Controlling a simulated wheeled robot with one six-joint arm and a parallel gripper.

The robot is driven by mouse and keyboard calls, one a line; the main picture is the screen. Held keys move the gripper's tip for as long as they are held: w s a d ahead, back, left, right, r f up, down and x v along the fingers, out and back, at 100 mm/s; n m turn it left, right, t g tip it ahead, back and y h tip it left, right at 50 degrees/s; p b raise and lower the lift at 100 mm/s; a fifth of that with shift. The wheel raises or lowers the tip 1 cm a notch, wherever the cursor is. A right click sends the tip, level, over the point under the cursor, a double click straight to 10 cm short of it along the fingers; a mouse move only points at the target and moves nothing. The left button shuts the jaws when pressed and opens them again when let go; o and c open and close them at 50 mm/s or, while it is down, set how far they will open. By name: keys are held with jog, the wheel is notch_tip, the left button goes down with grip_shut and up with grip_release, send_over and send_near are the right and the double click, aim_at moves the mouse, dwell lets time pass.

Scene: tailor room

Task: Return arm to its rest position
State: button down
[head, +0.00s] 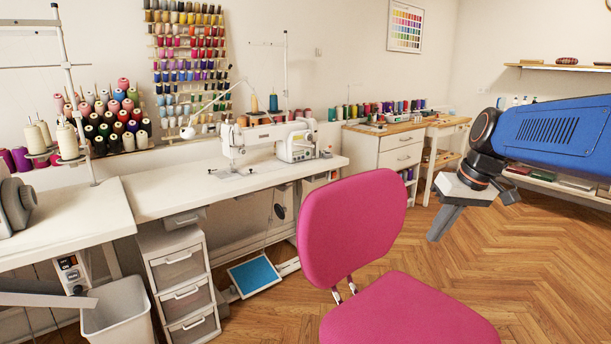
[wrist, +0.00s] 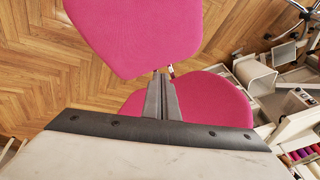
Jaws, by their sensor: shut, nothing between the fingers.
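My arm (head: 560,135) is blue and comes in from the right edge of the head view. My gripper (head: 437,234) hangs from its end, pointing down and to the left, to the right of the pink chair's backrest. In the wrist view the fingers of my gripper (wrist: 162,82) are together, with nothing between them. They overlap the pink chair in that picture; whether they are near it I cannot tell.
A pink chair (head: 352,222) stands in front of a white sewing table (head: 150,205) with a sewing machine (head: 262,140). A drawer unit (head: 180,262) and a white bin (head: 118,308) stand at the left. Wooden floor (head: 535,270) is clear at the right.

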jog(key=s+f+m+t+h, duration=0.1)
jog(key=s+f, duration=0.5)
jog(key=s, duration=0.5)
jog(key=s+a+f+t+h, duration=0.1)
jog(key=s+f, duration=0.5)
jog(key=s, duration=0.5)
jog(key=shift+s+a+m+h, duration=0.25)
jog(key=shift+s+m+h, duration=0.05)
jog(key=shift+s+m, duration=0.1)
